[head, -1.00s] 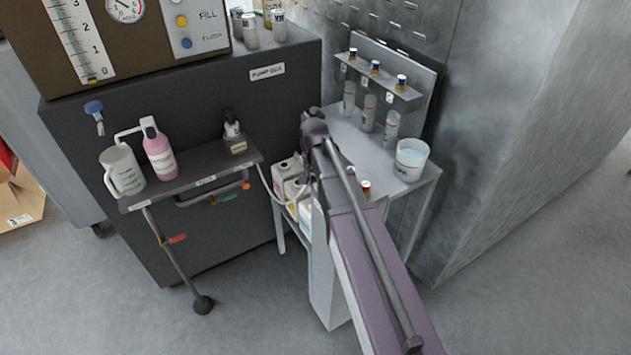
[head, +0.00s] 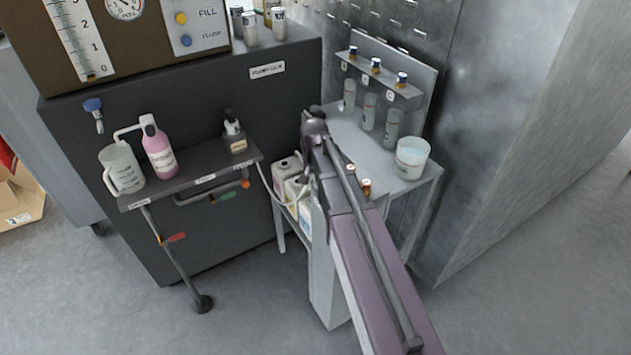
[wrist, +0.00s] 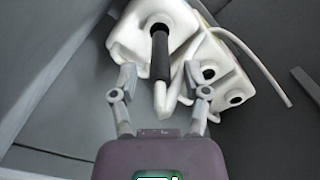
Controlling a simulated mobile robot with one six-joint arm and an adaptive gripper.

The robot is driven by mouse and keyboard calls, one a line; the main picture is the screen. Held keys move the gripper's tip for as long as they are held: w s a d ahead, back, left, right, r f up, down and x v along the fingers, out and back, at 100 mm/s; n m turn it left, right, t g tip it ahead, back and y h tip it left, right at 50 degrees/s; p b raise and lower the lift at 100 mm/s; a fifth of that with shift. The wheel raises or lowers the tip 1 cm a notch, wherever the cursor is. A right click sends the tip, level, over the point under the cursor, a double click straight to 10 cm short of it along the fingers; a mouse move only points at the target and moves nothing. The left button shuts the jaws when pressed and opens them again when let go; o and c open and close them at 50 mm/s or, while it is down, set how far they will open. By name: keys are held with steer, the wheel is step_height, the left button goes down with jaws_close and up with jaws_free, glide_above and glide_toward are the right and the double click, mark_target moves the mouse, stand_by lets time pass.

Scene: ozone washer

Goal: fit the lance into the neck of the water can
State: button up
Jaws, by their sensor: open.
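Several white cans stand side by side. In the wrist view the nearest can (wrist: 125,38) is at upper middle, with others (wrist: 228,72) to its right showing dark round necks. A black rod, seemingly the lance (wrist: 160,58), runs from the dark neck area of the nearest can toward my gripper (wrist: 162,82). I cannot tell how deep it sits. My gripper is open, with one finger on each side of the rod and gaps visible. In the head view the cans (head: 287,168) sit low beside the side table; my arm hides the gripper and lance.
A pale hose (wrist: 258,62) curves over the cans at right. In the head view the side table (head: 340,128) holds vials and a white tub (head: 411,158). A dark shelf (head: 190,180) at left carries a jug (head: 122,169) and a pink bottle (head: 158,148). Open floor lies in front.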

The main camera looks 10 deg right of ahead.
steer(key=shift+r, duration=0.1)
step_height(320, 180, up, 13)
steer(key=p, duration=1.3)
stand_by(0.9)
steer(key=s+r+n+p, duration=0.2)
steer(key=s+r+p, duration=0.2)
steer(key=s, duration=0.4)
steer(key=s+r+n+p, duration=0.3)
steer(key=s+r+p, duration=0.2)
steer(key=s, duration=0.3)
steer(key=shift+d, duration=0.2)
stand_by(1.2)
